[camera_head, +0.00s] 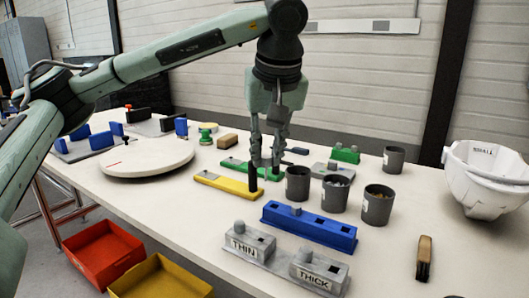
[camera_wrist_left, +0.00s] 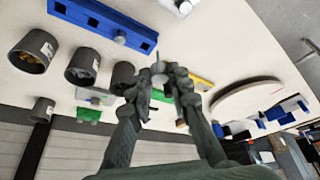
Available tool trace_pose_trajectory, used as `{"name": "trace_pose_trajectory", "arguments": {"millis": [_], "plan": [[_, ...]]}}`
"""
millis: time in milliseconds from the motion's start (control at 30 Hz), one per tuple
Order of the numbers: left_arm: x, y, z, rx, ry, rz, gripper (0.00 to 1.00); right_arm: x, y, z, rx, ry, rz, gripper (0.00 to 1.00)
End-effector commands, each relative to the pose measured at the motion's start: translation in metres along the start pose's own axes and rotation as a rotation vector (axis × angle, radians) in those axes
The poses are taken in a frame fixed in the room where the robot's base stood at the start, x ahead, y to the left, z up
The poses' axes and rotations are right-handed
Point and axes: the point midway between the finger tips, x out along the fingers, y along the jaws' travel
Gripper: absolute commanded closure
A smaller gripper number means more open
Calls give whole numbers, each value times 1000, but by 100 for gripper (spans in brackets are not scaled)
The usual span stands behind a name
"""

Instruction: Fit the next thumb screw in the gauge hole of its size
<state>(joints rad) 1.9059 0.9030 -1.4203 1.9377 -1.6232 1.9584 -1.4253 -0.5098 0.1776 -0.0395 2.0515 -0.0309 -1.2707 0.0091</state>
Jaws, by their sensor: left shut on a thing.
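My left gripper (camera_head: 265,163) hangs above the table over the green and yellow bars. It is shut on a small grey piece, apparently a thumb screw, whose pale round end (camera_wrist_left: 158,72) shows between the fingertips in the left wrist view. The fingers hide most of it. A grey gauge block marked THIN (camera_head: 246,246) and one marked THICK (camera_head: 318,274) stand at the front, each with a grey knob on top and a dark square opening beside it. A blue bar (camera_head: 310,231) behind them has dark square openings and a grey knob. My right gripper is not in view.
Grey cups (camera_head: 335,193) stand right of my left gripper; some hold small parts. A yellow bar (camera_head: 222,184) and green bar (camera_head: 232,164) lie beneath it. A round white turntable (camera_head: 148,158) is at left, a white helmet shell (camera_head: 486,180) at right.

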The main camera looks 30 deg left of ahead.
Motion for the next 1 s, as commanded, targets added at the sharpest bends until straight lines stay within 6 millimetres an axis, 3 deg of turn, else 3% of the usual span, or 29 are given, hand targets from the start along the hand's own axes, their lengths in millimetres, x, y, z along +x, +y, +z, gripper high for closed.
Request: {"name": "trace_pose_trajectory", "arguments": {"millis": [500, 833, 1000], "plan": [[-23, 9, -8, 0, 0, 1, 100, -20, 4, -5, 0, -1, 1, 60], [-22, 9, -7, 0, 0, 0, 100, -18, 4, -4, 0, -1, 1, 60], [-10, 6, 4, -1, -1, 0, 100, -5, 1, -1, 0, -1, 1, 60]]}}
